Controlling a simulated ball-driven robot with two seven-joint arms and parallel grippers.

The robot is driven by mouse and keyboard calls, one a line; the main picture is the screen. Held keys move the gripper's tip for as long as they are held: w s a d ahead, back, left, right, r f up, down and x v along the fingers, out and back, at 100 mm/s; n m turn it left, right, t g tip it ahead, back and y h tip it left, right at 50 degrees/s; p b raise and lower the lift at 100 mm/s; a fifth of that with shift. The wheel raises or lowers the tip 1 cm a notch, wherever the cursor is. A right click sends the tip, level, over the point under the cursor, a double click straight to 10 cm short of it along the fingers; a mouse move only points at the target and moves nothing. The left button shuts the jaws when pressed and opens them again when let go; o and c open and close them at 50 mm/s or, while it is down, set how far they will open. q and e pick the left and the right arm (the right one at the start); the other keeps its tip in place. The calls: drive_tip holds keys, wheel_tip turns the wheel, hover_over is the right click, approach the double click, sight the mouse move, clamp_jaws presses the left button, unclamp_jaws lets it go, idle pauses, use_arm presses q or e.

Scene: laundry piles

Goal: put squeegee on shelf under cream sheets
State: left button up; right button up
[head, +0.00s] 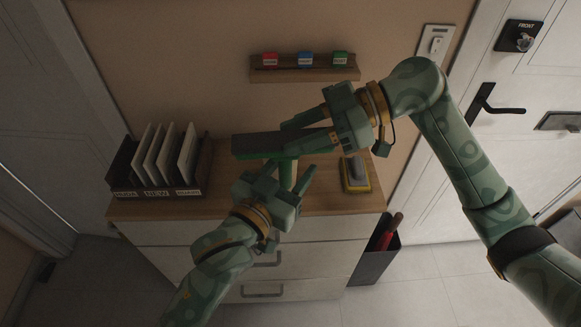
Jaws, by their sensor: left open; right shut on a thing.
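A T-shaped green thing, which looks like the squeegee (255,146), is held above the dresser. It has a long dark green head and a pale green handle pointing down. My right gripper (287,137) is shut on the head, reaching in from the right. My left gripper (289,172) is open below, with its fingers on either side of the handle; I cannot tell whether they touch it. A small wooden wall shelf (304,75) carries red, blue and green labelled pieces. No cream sheets are clearly seen; pale sheets (160,155) stand in a dark rack.
The dark labelled rack (189,192) stands on the left of the wooden-topped dresser (225,208). A yellow and grey item (356,174) is on the dresser's right. A dark bin (374,262) with a red thing stands on the floor beside it. Doors flank the wall.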

use_arm(q)
drive_tip(key=shift+c, duration=0.3)
clamp_jaws()
use_arm(e)
drive_tip(key=o, duration=1.2)
drive_tip(key=shift+c, duration=0.2)
